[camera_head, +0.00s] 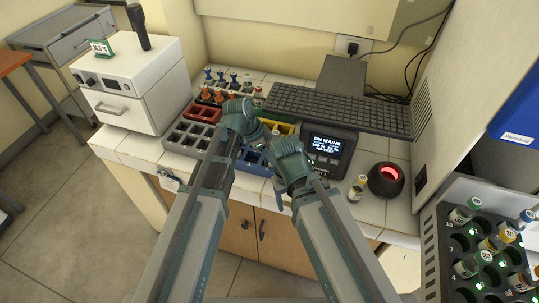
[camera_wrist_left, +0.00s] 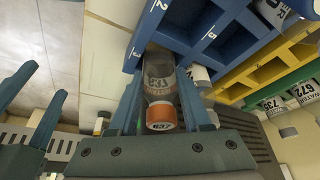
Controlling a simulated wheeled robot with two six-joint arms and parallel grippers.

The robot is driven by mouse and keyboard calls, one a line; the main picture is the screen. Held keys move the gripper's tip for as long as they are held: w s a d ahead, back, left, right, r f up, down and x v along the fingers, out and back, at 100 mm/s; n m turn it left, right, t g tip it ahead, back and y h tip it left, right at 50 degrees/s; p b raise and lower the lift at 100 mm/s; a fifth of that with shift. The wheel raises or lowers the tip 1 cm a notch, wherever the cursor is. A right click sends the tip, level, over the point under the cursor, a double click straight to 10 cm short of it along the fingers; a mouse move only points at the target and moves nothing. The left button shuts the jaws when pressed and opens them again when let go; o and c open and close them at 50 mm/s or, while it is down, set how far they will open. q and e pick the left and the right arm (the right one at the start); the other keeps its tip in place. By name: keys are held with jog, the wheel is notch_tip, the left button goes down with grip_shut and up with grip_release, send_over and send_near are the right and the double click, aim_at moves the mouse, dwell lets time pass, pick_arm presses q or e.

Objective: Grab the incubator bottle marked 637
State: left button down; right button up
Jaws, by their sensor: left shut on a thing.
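My left gripper (camera_head: 238,118) is over the coloured racks. In the left wrist view its fingers (camera_wrist_left: 162,100) are shut on a clear bottle with an orange cap (camera_wrist_left: 161,116), and 637 shows upside down on the cap's front. In the head view I cannot make out this bottle behind the hand. My right gripper (camera_head: 284,158) is beside the left one, at the front by the blue rack. Its teal fingers show apart and empty at the left of the left wrist view (camera_wrist_left: 32,100).
The blue rack (camera_wrist_left: 198,50) is close beside the held bottle. The red rack (camera_head: 203,110), grey rack (camera_head: 180,135), keyboard (camera_head: 340,108) and display box (camera_head: 330,150) surround the hands. A round heater (camera_head: 386,180) glows at right, near a dark bottle rack (camera_head: 450,255).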

aim_at(270, 145)
pick_arm(q)
notch_tip(270, 145, up, 7)
jog(key=p, duration=0.7)
jog(key=shift+r, duration=0.15)
jog(key=s+a, duration=0.2)
jog(key=a, duration=0.6)
jog(key=s+a, duration=0.3)
jog(key=a, duration=0.6)
jog(key=shift+a+f+b, duration=0.2)
jog(key=shift+f+b, duration=0.2)
jog(key=shift+b, duration=0.05)
